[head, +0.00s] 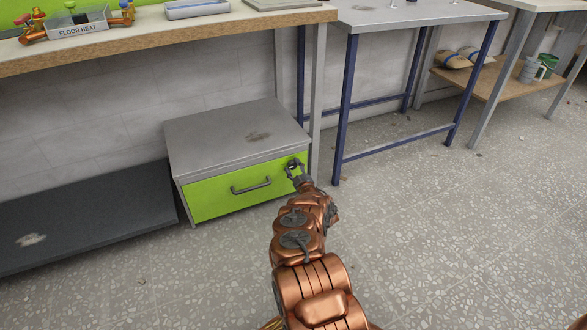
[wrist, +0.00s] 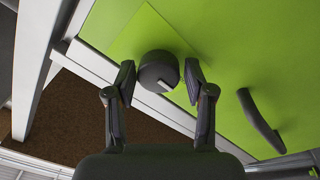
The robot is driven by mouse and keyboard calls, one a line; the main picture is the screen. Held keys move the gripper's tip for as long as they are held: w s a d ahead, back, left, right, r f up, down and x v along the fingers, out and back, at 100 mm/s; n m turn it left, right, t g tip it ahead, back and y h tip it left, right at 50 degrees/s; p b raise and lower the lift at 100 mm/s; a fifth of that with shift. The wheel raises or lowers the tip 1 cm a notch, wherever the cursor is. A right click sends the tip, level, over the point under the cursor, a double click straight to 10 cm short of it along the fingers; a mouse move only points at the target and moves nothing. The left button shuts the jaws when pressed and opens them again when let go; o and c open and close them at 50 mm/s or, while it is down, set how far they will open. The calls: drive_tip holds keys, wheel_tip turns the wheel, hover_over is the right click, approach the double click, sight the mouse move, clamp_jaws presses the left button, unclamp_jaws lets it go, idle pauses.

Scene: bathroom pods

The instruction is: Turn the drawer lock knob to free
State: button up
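The green drawer front (head: 220,195) is closed under a grey cabinet top, low by the wall. In the wrist view, the lock knob (wrist: 153,74) is a dark round knob with a pale pointer mark, on a lighter green square patch of the drawer front (wrist: 240,60). My gripper (wrist: 159,78) is open, one finger on each side of the knob, with a small gap showing on both sides. In the head view, my gripper (head: 296,167) is at the drawer's upper right corner and mostly hides the knob.
The dark drawer handle (head: 250,186) also shows right of the knob in the wrist view (wrist: 260,120). A workbench (head: 180,32) overhangs the cabinet (head: 215,130). A blue-legged table (head: 345,110) stands to the right. The floor in front is clear.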

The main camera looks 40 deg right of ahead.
drive_tip(key=shift+o, duration=0.9)
drive_tip(key=shift+s, duration=0.15)
drive_tip(key=v, duration=1.1)
drive_tip(key=shift+s+a, duration=0.15)
drive_tip(key=shift+s, duration=0.2)
drive_tip(key=shift+w, duration=0.1)
